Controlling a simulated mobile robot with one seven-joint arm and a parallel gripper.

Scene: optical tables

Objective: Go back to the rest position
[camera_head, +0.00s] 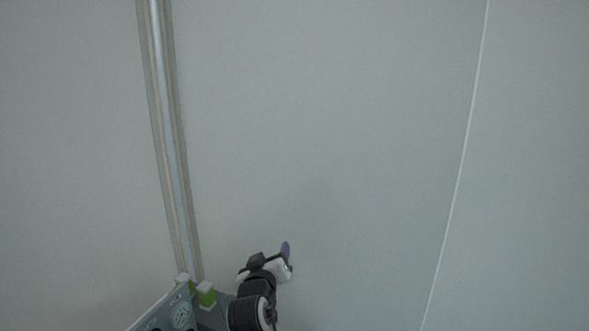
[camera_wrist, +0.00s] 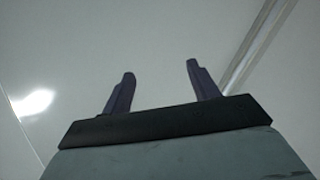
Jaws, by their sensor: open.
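In the wrist view my gripper (camera_wrist: 160,82) shows two dark purple fingers standing well apart. Nothing is between them, and only a plain pale grey surface lies beyond. In the head view the end of my arm with my gripper (camera_head: 286,250) is at the bottom, left of the middle. My gripper touches nothing that I can see.
A pale grey surface (camera_head: 340,140) fills most of the head view, with a metallic strip (camera_head: 167,110) running down its left side and a thin white line (camera_head: 463,160) on the right. No loose objects or obstacles show near my gripper.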

